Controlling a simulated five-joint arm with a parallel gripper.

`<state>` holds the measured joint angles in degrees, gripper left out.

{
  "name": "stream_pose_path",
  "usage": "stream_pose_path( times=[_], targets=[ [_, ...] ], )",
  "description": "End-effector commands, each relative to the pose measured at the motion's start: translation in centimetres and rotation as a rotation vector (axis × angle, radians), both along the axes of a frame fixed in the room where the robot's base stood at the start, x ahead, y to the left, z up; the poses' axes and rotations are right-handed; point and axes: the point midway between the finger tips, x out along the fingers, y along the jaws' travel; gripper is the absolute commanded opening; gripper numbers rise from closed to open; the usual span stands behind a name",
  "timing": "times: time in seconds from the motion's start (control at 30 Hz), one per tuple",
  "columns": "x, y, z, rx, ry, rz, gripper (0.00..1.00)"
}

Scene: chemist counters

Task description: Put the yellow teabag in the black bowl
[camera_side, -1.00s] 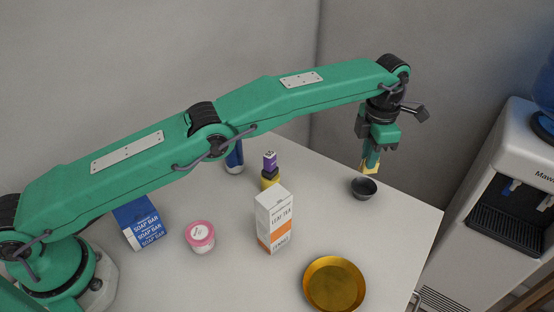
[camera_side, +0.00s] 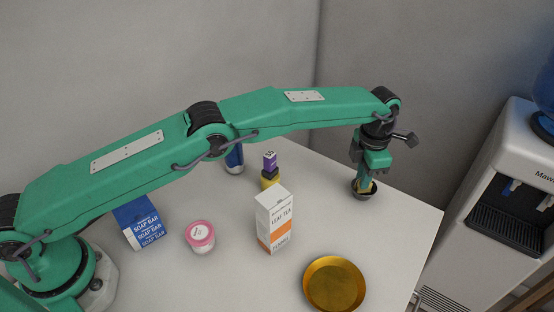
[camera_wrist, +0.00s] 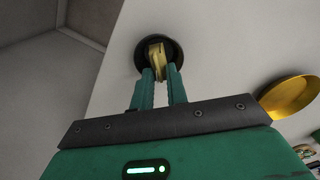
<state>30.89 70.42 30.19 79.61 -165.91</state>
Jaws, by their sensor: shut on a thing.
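The yellow teabag (camera_wrist: 158,62) is between the fingertips of my gripper (camera_wrist: 160,78) in the wrist view, and my gripper is shut on it. The black bowl (camera_wrist: 172,49) lies behind and around the teabag in that view. In the side view my gripper (camera_side: 367,186) points down at the black bowl (camera_side: 358,196), with its fingertips and the teabag at or inside the rim. The fingers hide part of the bowl. I cannot tell whether the teabag touches the bowl's bottom.
A gold dish (camera_side: 334,284) is at the table's front edge. A leaf tea carton (camera_side: 274,219), a pink-lidded tub (camera_side: 200,236), a soap bar box (camera_side: 139,222), a yellow-and-purple bottle (camera_side: 270,171) and a blue can (camera_side: 235,159) stand left of the bowl.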

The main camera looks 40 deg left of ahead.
Motion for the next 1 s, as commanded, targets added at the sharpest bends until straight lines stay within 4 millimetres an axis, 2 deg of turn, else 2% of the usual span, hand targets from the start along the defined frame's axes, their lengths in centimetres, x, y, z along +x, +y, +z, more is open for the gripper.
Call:
stream_pose_path(
  times=[0.1, 0.53, 0.57, 0.67, 1.0],
  targets=[
    [0.02, -0.01, -0.73, -0.001, -0.001, 0.0, 0.0],
    [0.0, 0.0, -1.12, -0.001, -0.001, 0.0, 0.0],
    [0.01, -0.01, -1.13, -0.001, -0.001, 0.0, 0.17],
    [0.02, 0.0, -1.11, -0.001, -0.001, 0.0, 0.37],
    [0.01, -0.01, -1.06, -0.001, -0.001, 0.0, 0.37]
  ],
)
